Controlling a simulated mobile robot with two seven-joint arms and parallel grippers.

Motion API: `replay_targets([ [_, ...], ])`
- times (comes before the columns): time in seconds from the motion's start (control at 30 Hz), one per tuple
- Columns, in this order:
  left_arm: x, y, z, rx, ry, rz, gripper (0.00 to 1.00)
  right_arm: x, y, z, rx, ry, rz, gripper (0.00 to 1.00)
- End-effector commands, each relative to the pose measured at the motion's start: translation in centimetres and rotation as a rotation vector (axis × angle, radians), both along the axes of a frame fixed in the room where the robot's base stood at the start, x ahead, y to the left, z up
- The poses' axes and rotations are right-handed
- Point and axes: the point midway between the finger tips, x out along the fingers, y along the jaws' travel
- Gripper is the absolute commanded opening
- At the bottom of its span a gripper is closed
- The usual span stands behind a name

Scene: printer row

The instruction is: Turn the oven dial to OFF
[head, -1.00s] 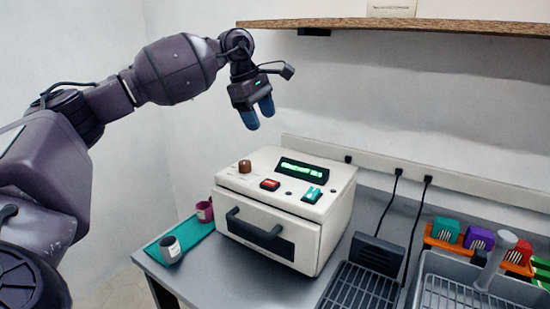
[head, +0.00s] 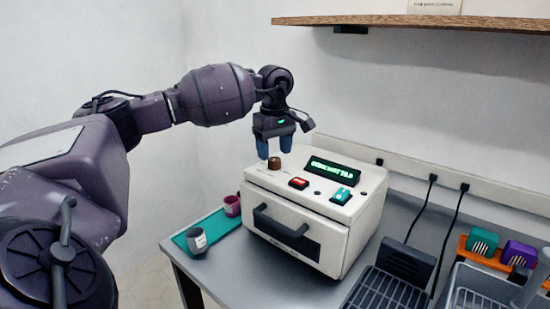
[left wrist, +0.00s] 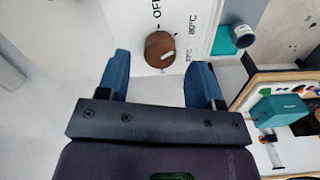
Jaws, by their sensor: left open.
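The oven (head: 300,250) is a white box on the grey bench, with a handled front door. Its brown dial (head: 274,163) is on the top panel at the left. In the left wrist view the dial (left wrist: 160,48) is round with a pale pointer mark, beside the printed words OFF and 80°C. My left gripper (head: 275,148) points down just above the dial, its blue fingers apart. In the left wrist view the open fingers (left wrist: 158,75) have the dial beyond and between them, and nothing is held. Whether they touch it cannot be told. My right gripper is not in view.
The oven top also has a lit green display (head: 332,171), a red switch (head: 299,183) and a teal switch (head: 341,195). Two cups, grey (head: 197,241) and magenta (head: 232,205), stand on a teal mat (head: 213,232) left of the oven. A wooden shelf (head: 420,22) hangs above.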

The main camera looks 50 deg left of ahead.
Motion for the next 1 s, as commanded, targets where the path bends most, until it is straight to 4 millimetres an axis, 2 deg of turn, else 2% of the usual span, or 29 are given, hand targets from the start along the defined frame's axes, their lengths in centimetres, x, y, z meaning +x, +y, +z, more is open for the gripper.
replay_targets([
  [0.03, 0.0, 0.0, -0.7, 0.0, 0.003, 0.0, 0.6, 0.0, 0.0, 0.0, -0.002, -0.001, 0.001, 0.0],
  [0.2, 0.0, 0.0, -2.1, 0.0, 0.001, 0.0, 0.6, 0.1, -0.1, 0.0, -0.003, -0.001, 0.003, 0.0],
  [0.57, 0.0, 0.0, -2.5, 0.0, -0.001, 0.0, 0.6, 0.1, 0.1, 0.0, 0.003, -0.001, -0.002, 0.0],
  [0.67, 0.0, 0.0, -2.5, 0.0, -0.001, 0.0, 0.48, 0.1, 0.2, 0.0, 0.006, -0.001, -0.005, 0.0],
  [0.9, 0.0, 0.0, -2.5, 0.0, -0.001, 0.0, 0.11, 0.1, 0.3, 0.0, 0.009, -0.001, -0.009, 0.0],
  [1.0, 0.0, 0.0, -2.4, 0.0, -0.001, 0.002, 0.11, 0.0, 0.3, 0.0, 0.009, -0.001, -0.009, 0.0],
])
